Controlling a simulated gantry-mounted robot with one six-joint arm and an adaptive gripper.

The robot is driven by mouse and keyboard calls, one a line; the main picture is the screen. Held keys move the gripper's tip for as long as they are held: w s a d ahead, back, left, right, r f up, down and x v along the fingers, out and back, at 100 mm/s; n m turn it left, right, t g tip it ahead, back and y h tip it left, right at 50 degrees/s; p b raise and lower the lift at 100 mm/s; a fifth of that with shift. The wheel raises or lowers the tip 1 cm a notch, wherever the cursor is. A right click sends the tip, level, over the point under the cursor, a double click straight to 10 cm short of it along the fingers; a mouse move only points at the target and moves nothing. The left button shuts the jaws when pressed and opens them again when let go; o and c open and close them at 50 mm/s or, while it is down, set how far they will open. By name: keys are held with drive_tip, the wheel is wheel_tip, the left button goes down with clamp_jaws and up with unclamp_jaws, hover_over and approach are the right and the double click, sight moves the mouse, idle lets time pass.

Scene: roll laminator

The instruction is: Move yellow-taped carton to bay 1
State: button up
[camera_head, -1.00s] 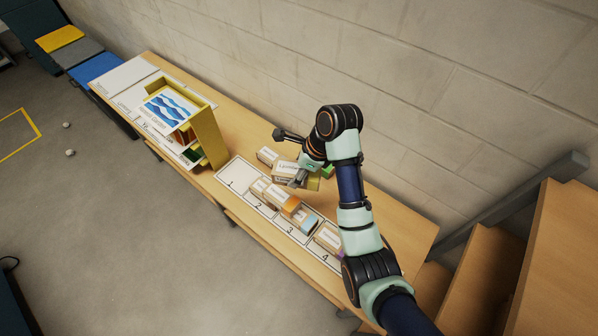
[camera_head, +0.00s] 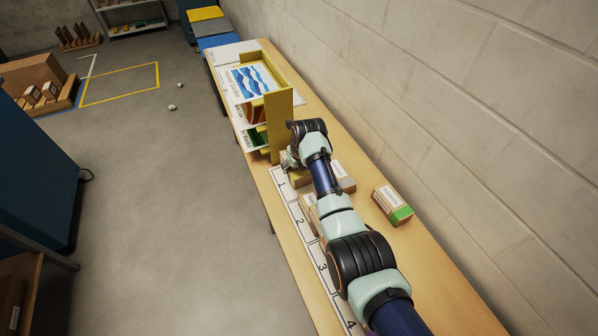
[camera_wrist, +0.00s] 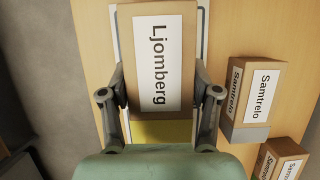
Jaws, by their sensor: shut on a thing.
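A yellow end (camera_wrist: 160,131) shows on the side nearest my palm. In the head view a yellowish part of the carton (camera_head: 301,183) shows beside my wrist, and the arm hides most of it. Bay 1 (camera_head: 280,180) is the outlined space with the numeral 1, right at the carton. In the wrist view its white border runs along both sides of the carton. I cannot tell whether the carton touches the mat.
A yellow stand (camera_head: 280,125) rises close beyond bay 1. A grey-taped carton (camera_head: 343,178) and a green-taped carton (camera_head: 393,205) lie on the wall side. Cartons in the lower bays are mostly hidden by my arm. "Samtrelo" cartons (camera_wrist: 262,92) lie right in the wrist view.

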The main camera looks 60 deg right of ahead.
drive_tip(key=shift+f+b, duration=1.85)
drive_tip(key=shift+b, duration=0.25)
drive_tip(key=shift+f, duration=0.25)
drive_tip(key=shift+f, duration=0.15)
drive_tip(key=o, duration=1.4)
drive_tip(key=shift+o, duration=0.2)
drive_tip(key=shift+f, duration=0.1)
drive_tip(key=v, duration=1.2)
